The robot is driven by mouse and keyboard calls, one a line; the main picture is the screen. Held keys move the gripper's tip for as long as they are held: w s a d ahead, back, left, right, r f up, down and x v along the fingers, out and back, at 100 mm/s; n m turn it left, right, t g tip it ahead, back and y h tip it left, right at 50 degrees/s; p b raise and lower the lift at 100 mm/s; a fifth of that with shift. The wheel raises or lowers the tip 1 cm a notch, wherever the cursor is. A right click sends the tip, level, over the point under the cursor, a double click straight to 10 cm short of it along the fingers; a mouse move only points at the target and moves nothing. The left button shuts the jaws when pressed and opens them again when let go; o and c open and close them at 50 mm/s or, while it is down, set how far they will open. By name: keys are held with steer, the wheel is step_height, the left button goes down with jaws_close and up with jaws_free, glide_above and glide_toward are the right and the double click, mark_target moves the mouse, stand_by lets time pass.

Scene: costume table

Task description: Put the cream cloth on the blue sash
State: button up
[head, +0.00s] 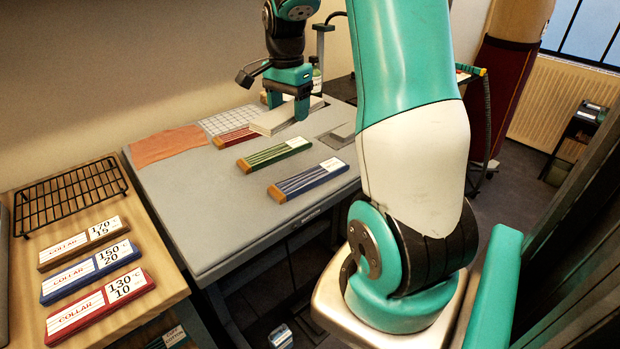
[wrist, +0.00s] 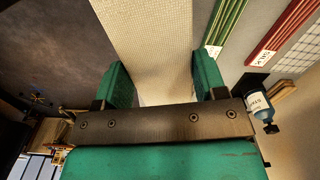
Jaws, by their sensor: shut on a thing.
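The cream cloth (head: 272,121) is a pale, flat folded strip near the back of the grey table. My gripper (head: 288,104) reaches down over it and is shut on it. In the wrist view the cloth (wrist: 152,45) runs between the two green fingers (wrist: 164,88). I cannot tell whether it is clear of the table. The blue sash (head: 307,180) is a flat blue striped strip with an orange-brown end. It lies near the table's front edge, nearer the camera than my gripper, with nothing on it. The wrist view does not show it.
A green striped strip (head: 273,153) lies between the cream cloth and the blue sash. A red striped strip (head: 235,138) lies left of the cloth. An orange cloth (head: 168,145) and a white grid sheet (head: 228,120) lie farther left. The table's front left (head: 215,215) is bare.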

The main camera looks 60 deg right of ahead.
steer(key=shift+s+d+r+m, duration=0.45)
steer(key=shift+d+m, duration=0.15)
steer(key=shift+s+d+r+m, duration=0.4)
steer(key=shift+s+d+m, duration=0.05)
steer(key=shift+d+m, duration=0.15)
steer(key=p, duration=0.1)
glide_above(303, 179)
step_height(303, 179, down, 15)
steer(key=shift+f, duration=0.1)
steer(key=shift+d+f, duration=0.1)
steer(key=shift+f, duration=2.1)
steer(key=shift+f, duration=0.15)
steer(key=o, duration=0.9)
